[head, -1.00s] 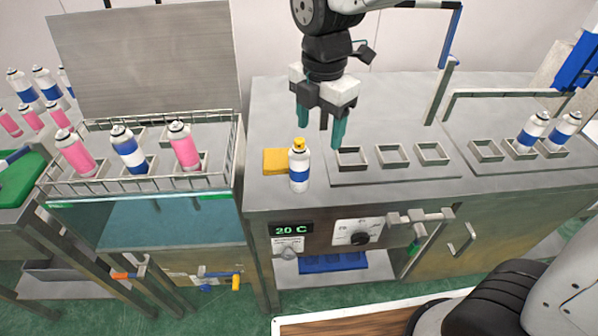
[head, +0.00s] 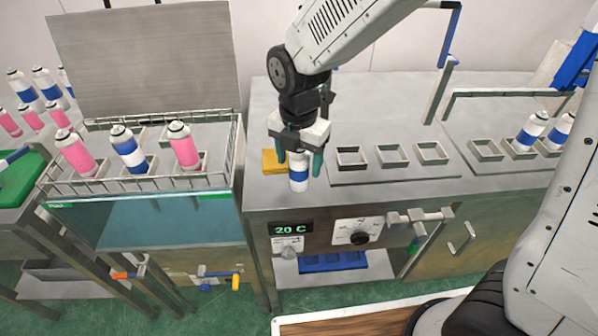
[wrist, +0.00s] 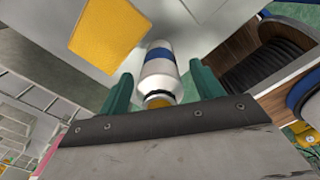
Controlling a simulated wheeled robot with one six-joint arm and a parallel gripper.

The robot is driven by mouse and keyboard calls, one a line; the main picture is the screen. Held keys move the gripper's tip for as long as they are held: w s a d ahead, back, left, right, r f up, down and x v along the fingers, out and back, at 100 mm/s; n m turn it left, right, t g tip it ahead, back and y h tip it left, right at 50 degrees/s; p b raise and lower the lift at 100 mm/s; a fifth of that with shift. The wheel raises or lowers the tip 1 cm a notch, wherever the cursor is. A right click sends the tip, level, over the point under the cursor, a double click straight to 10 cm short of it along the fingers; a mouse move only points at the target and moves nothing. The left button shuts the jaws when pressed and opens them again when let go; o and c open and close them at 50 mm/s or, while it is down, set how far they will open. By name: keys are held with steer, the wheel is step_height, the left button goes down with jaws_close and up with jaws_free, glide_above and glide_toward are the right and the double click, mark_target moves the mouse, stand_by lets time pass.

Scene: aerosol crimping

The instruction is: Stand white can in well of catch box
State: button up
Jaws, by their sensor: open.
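The white can (head: 299,183) with a blue band stands upright on the steel bench near its front left edge. My gripper (head: 300,170) is above and around its upper part, with a green finger on each side. In the wrist view the can (wrist: 159,75) lies between the open fingers of my gripper (wrist: 161,85), with a gap visible on both sides. Its yellow top is partly hidden by the gripper body. I cannot tell which structure is the catch box; square wells (head: 352,157) stand in a row on a plate right of the can.
A yellow block (head: 273,162) lies just behind and left of the can. A wire-railed tray (head: 75,183) at left holds pink and blue-banded cans. Two blue-banded cans stand in wells at right. The bench front carries a dial (head: 358,232) and handles.

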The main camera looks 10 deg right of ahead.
steer(key=c, duration=1.2)
steer(key=shift+c, duration=0.2)
steer(key=shift+r, duration=0.1)
